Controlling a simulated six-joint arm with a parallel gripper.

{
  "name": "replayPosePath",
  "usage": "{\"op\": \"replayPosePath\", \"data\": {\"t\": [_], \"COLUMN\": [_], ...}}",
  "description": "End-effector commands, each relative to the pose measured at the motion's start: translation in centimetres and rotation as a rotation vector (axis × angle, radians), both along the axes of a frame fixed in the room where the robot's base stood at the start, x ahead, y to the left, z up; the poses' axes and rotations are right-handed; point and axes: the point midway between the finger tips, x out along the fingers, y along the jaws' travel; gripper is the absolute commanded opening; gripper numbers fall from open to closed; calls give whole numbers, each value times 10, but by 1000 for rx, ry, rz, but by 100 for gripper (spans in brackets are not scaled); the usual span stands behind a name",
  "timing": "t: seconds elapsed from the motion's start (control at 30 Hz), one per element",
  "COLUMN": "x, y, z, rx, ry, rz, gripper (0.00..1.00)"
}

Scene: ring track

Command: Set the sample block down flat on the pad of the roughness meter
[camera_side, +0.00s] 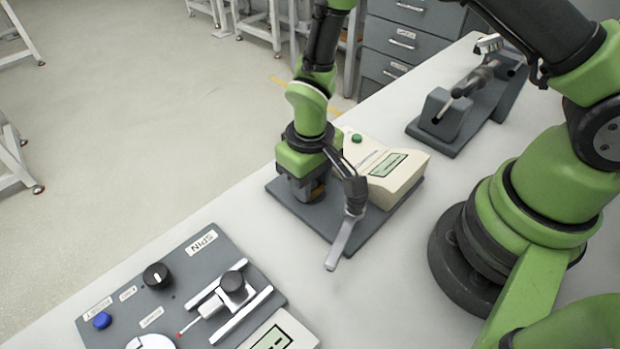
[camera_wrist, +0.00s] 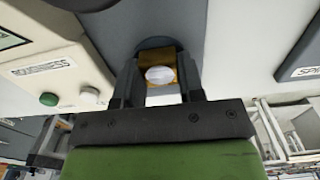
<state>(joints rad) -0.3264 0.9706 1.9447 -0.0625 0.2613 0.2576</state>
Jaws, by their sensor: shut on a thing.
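My gripper (camera_side: 307,188) points down over the roughness meter and is shut on the sample block (camera_wrist: 157,57), a small gold-brown block with a pale oval on its near face. The block also shows as a brownish patch low between the fingers in the side view (camera_side: 317,191). The roughness meter is a dark grey base plate (camera_side: 345,232) with a cream box (camera_side: 397,172) that has a display and a green button. A dark round shape, seemingly the pad (camera_wrist: 146,43), shows behind the block in the wrist view. I cannot tell whether the block touches it.
A dark arm with a pale grey bar (camera_side: 344,243) stands close in front of my gripper. A panel marked SPIN (camera_side: 180,268) with knobs lies at the front left. A dark fixture (camera_side: 455,115) stands at the back right. The white bench between them is clear.

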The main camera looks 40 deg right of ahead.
Motion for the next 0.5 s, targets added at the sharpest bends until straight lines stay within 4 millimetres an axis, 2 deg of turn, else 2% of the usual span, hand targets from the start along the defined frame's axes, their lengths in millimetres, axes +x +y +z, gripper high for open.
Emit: {"op": "replayPosePath", "data": {"t": [0.33, 0.37, 0.47, 0.5], "x": [0, 0, 0, 0], "y": [0, 0, 0, 0], "z": [-3, -4, -3, -3], "rx": [0, 0, 1, 1], "ry": [-1, -1, -1, -1], "rz": [0, 0, 0, 0], "gripper": [7, 38, 61, 61]}}
